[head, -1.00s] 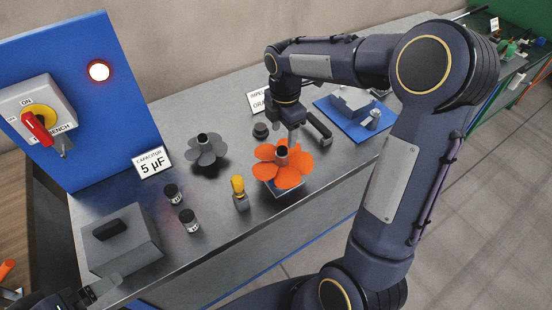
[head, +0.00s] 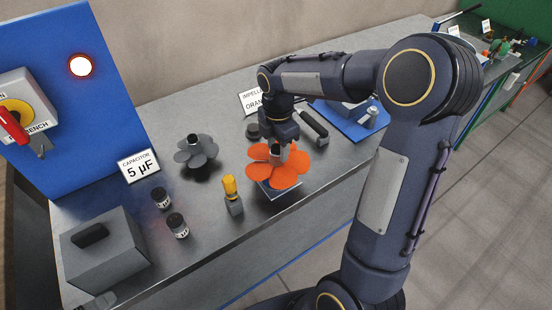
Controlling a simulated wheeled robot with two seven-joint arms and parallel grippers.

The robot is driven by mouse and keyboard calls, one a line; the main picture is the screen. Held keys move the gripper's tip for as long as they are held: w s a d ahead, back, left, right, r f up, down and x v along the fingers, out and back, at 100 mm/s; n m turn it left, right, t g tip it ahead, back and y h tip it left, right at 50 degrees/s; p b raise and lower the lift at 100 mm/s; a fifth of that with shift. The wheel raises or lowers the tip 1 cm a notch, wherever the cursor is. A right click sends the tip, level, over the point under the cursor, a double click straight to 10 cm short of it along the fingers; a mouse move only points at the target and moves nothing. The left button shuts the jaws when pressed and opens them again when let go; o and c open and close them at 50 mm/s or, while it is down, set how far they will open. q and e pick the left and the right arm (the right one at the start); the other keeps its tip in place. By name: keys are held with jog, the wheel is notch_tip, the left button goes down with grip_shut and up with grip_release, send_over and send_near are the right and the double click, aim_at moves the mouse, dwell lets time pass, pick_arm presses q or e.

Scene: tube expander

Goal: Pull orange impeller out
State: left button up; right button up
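The orange impeller (head: 290,174) sits on a small blue-edged base (head: 279,193) near the front edge of the bench. Its grey hub (head: 275,151) points up. My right gripper (head: 279,148) reaches down from above, directly over the hub. Its fingers are small and partly hidden, so I cannot tell whether they touch the hub or are open or shut. A small part of my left gripper (head: 98,303) shows at the lower left edge, cut off by the frame.
A grey impeller (head: 196,152) lies left on the bench. A yellow-topped tool (head: 231,193), two dark capacitors (head: 178,226) and a grey box (head: 103,252) stand in front. A dark-handled part (head: 315,126) and a blue plate (head: 350,122) lie right of my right gripper.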

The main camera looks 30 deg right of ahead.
aim_at(278, 149)
grip_shut()
jog(key=shift+r+p, duration=0.7)
jog(key=shift+r, duration=0.05)
dwell(0.3)
jog(key=shift+r+p, duration=2.3)
jog(key=shift+r, duration=0.4)
